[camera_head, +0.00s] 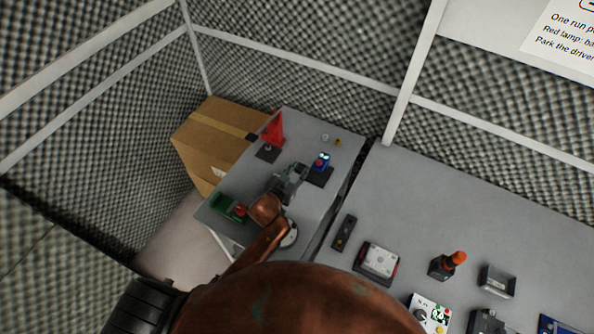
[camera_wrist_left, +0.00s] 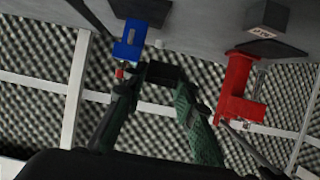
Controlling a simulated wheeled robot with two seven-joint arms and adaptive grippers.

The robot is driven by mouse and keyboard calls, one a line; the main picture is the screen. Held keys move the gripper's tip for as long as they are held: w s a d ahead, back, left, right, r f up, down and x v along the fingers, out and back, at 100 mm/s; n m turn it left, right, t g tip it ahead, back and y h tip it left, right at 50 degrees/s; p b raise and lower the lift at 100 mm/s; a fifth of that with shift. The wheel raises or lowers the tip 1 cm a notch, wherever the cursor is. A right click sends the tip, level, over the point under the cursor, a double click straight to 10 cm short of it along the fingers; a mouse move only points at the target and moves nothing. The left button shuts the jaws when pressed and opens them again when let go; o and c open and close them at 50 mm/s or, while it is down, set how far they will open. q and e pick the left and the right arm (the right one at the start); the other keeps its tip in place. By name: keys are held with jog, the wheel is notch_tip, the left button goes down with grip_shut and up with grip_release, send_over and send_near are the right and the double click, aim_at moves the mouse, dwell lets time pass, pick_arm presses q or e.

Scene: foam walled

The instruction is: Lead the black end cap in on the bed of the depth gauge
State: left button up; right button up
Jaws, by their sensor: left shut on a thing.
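My left gripper (camera_head: 291,174) is over the small grey table. In the left wrist view its two green fingers (camera_wrist_left: 160,82) are shut on the black end cap (camera_wrist_left: 164,72), a dark block between the tips. In the head view the cap is too small to make out. A blue device (camera_head: 322,160) on a dark base stands just right of the gripper; it also shows in the wrist view (camera_wrist_left: 129,45). A red upright device (camera_head: 274,130) on a dark base stands farther back; it also shows in the wrist view (camera_wrist_left: 240,90). I cannot tell which is the depth gauge. My right gripper is not in view.
A green tray (camera_head: 222,204) with a red item lies at the table's near left. Small parts (camera_head: 337,142) lie at the back. A cardboard box (camera_head: 212,138) stands behind left. A larger bench (camera_head: 470,200) with several devices is at the right, across a gap.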

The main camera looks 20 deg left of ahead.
aim_at(296, 172)
pick_arm(q)
jog(key=f, duration=0.1)
jog(key=w+a+f, duration=0.1)
jog(key=f, duration=0.1)
jog(key=shift+w+a+f, duration=0.1)
jog(key=shift+a, duration=0.1)
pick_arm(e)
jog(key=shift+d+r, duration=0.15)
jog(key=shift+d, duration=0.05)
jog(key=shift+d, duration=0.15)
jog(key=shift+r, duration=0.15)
